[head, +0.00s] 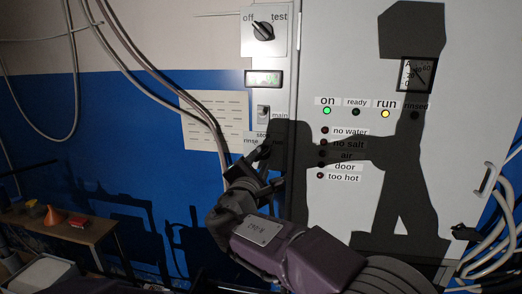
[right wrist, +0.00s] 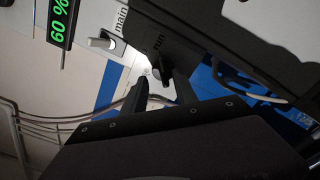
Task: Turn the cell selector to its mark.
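The selector, a dark knob (right wrist: 161,62) beside a "run" label, is on the panel in the right wrist view. In the head view, "stop" and "rinse" labels show beside my gripper, and the knob is mostly hidden by gripper and shadow. My right gripper (head: 262,162) is up at this selector. In the right wrist view its two fingers (right wrist: 161,86) stand apart, with the knob just beyond or between their tips. I cannot tell whether they touch it. The knob's pointer and its mark cannot be made out. My left gripper is not in view.
Above are the main switch (head: 263,112), a lit green display (head: 264,78) and the off/test knob (head: 263,31). Cables (head: 190,100) hang left of the panel.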

